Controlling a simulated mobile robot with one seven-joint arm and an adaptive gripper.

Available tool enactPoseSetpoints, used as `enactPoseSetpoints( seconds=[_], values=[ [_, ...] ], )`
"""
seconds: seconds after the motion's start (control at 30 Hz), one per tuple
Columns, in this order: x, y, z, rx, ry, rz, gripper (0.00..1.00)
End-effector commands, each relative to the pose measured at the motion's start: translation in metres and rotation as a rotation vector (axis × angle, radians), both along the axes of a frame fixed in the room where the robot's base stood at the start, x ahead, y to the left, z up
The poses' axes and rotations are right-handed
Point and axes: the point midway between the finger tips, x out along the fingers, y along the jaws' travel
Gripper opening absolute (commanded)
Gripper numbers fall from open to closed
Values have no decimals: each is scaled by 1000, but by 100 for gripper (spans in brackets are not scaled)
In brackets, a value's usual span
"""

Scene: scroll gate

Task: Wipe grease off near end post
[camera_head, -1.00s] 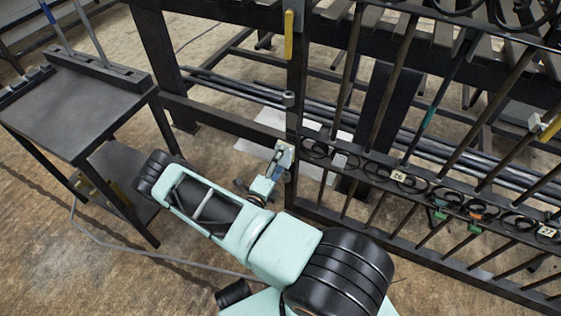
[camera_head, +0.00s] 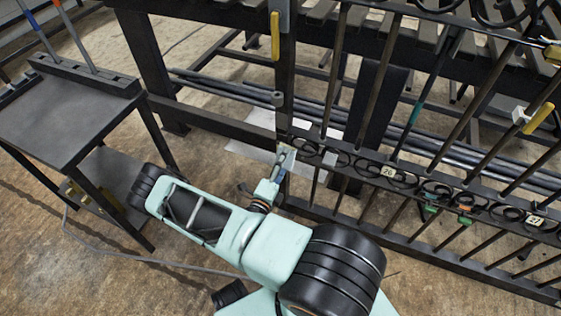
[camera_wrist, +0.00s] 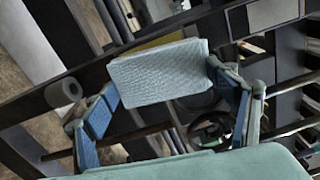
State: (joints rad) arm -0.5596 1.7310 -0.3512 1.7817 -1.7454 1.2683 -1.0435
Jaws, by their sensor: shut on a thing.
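The near end post (camera_head: 285,75) is a dark upright bar at the left end of the black gate. My gripper (camera_head: 284,160) is low beside this post, at the height of the scroll row. In the wrist view my gripper (camera_wrist: 165,88) has its blue-grey fingers on either side of a pale textured pad (camera_wrist: 158,72) and is shut on it. The pad overlaps the lower post in the head view; whether it touches the post I cannot tell. No grease can be made out, and the pad hides part of the surface behind it.
A dark work table (camera_head: 65,110) with upright tools stands at the left. The gate's scroll row (camera_head: 420,183) with numbered tags runs right from the post. A yellow handle (camera_head: 275,36) is high on the post. Pale sheets (camera_head: 250,152) lie on the floor behind.

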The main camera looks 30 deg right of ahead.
Motion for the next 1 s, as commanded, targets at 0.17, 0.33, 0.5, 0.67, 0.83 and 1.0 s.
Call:
enactPoseSetpoints(
  seconds=[0.17, 0.33, 0.5, 0.67, 0.83, 1.0],
  values=[
    [8, 4, -2, 2, -3, 2, 60],
    [22, 13, -1, 1, -5, 4, 60],
    [34, 19, 0, 0, -7, 4, 57],
    [37, 22, 2, -2, -5, 5, 57],
    [34, 22, 4, -4, -4, 3, 56],
    [20, 13, 4, -5, -1, 2, 56]
  ],
)
